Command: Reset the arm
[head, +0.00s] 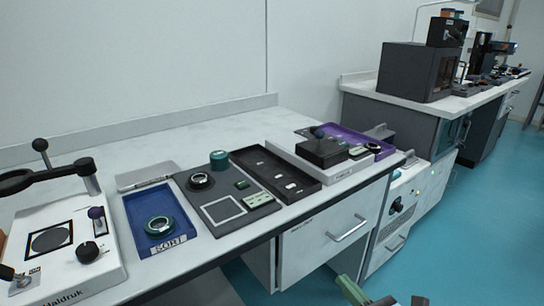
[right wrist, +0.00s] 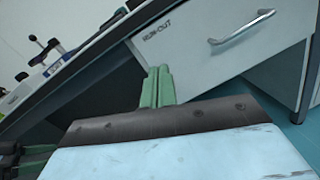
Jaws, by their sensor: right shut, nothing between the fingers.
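My right gripper (head: 350,291) shows at the bottom edge of the head view, in front of the table and below its top. Only a green finger part and dark pieces of it show there. In the right wrist view its two green fingers (right wrist: 158,86) are together with nothing between them, in front of the drawer front (right wrist: 215,60). My left gripper is not in the head view.
The white table (head: 150,145) bears a blue SORT tray (head: 181,247), a black tray (head: 250,158), a purple tray (head: 375,143) and a white device (head: 105,268). A drawer handle (head: 348,230) sticks out. Blue floor (head: 460,230) is clear at right.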

